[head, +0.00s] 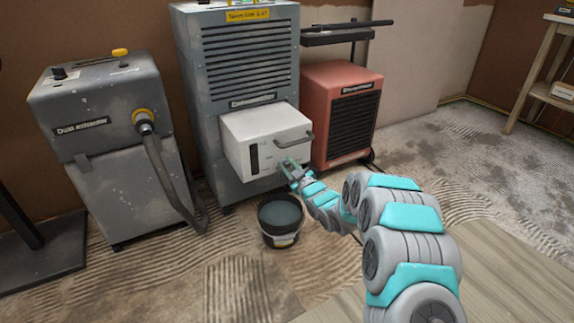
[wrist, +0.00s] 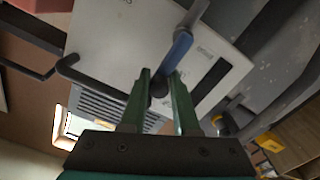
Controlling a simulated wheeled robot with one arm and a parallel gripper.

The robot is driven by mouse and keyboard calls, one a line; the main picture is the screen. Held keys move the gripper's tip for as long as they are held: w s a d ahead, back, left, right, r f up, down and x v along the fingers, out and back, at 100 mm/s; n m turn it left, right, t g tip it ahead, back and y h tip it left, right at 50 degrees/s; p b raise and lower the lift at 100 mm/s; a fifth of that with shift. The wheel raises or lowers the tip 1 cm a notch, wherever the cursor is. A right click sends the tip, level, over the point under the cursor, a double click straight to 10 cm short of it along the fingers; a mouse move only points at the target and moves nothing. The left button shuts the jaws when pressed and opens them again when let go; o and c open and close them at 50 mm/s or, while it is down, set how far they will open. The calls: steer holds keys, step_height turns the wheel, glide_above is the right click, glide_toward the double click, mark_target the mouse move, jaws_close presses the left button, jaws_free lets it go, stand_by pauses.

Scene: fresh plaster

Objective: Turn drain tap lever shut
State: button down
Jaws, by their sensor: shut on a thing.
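The drain tap lever (wrist: 178,50) shows blue in the wrist view, slanting across the front of a white tank (wrist: 115,45). In the head view the white tank (head: 262,150) sits in the front of a tall grey dehumidifier (head: 250,60); the lever is too small to make out there. My gripper (wrist: 161,76) has its green fingers on either side of the lever's near end and is shut on it. A dark round part shows between the fingers. In the head view my gripper (head: 291,168) is at the tank's lower right front.
A black bucket (head: 281,217) holding liquid stands on the floor below the tank. A tank handle (head: 297,140) juts out above my gripper. A dust extractor (head: 110,140) stands left, a red unit (head: 342,110) right. The right floor is open.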

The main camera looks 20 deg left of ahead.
steer(key=shift+w+d+m, duration=0.15)
steer(key=shift+m, duration=0.15)
steer(key=w+d+f+m+p, duration=0.1)
steer(key=m+p, duration=0.3)
steer(key=m, duration=0.4)
steer(key=w+d+f+m+p, duration=0.2)
steer(key=f+m+p, duration=0.2)
steer(key=m, duration=0.5)
steer(key=shift+w+d+f, duration=0.15)
steer(key=shift+w+f, duration=0.05)
steer(key=shift+w, duration=0.1)
steer(key=shift+m, duration=0.3)
steer(key=shift+f, duration=0.1)
steer(key=c, duration=1)
jaws_free()
steer(key=o, duration=0.3)
